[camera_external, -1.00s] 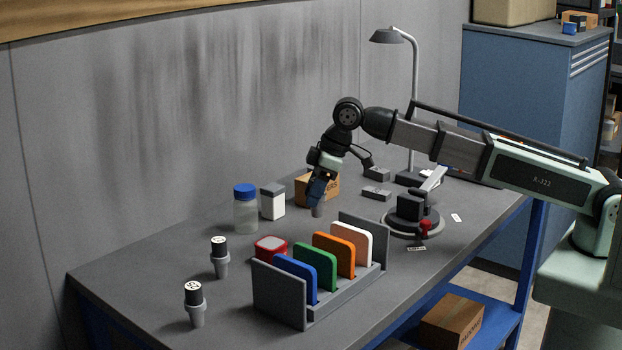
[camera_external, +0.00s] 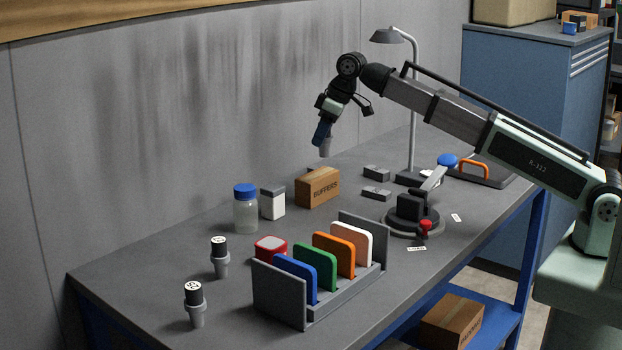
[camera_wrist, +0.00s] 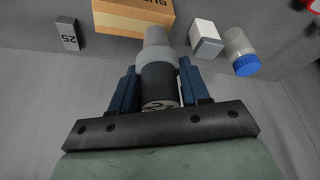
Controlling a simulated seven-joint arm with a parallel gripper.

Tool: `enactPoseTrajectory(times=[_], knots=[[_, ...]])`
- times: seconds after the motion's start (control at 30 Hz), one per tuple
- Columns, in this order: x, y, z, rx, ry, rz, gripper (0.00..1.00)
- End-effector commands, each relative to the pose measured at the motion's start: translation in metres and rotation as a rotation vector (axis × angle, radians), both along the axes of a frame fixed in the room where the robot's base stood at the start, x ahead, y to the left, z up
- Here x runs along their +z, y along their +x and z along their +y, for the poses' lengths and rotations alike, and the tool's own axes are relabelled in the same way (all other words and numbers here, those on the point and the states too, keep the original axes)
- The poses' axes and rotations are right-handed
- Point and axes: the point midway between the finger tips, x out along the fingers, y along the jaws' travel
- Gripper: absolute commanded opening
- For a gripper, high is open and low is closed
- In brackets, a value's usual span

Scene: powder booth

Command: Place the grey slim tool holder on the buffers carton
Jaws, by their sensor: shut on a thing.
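My gripper (camera_external: 323,138) is shut on a grey slim tool holder (camera_external: 326,146) and holds it in the air above the back of the bench. In the wrist view the holder (camera_wrist: 157,55) sits between the blue fingers, with its dark numbered end towards me and its narrower grey end pointing away. The buffers carton (camera_external: 318,187) is a brown box with dark lettering, standing on the bench below the holder. It also shows at the top of the wrist view (camera_wrist: 130,20), beyond the holder's tip. The holder is apart from the carton.
A white box (camera_external: 272,202) and a blue-capped jar (camera_external: 245,210) stand left of the carton. Two more holders (camera_external: 220,258) (camera_external: 195,305) stand at the front left. A rack of coloured plates (camera_external: 320,270), a red tub (camera_external: 270,248), grey blocks (camera_external: 376,173) and a lamp (camera_external: 412,110) are nearby.

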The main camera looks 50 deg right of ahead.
Motion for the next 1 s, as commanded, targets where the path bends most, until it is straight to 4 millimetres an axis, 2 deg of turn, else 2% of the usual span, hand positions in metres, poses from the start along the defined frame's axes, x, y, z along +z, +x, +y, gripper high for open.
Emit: enactPoseTrajectory(times=[0.03,0.2,0.3,0.53,0.77,0.87,1.0], knots=[[0.007,0.011,-0.01,-0.013,0.001,-0.002,0.0],[0.023,0.035,-0.035,-0.013,0.0,0.0,0.0],[0.034,0.047,-0.031,0.055,0.001,0.0,0.0],[0.035,0.044,-0.021,0.219,0.001,0.0,0.0],[0.032,0.04,-0.021,0.316,0.001,0.0,0.0],[0.025,0.04,-0.021,0.327,0.001,0.0,0.0],[0.006,0.038,-0.021,0.328,0.001,0.002,0.0]])
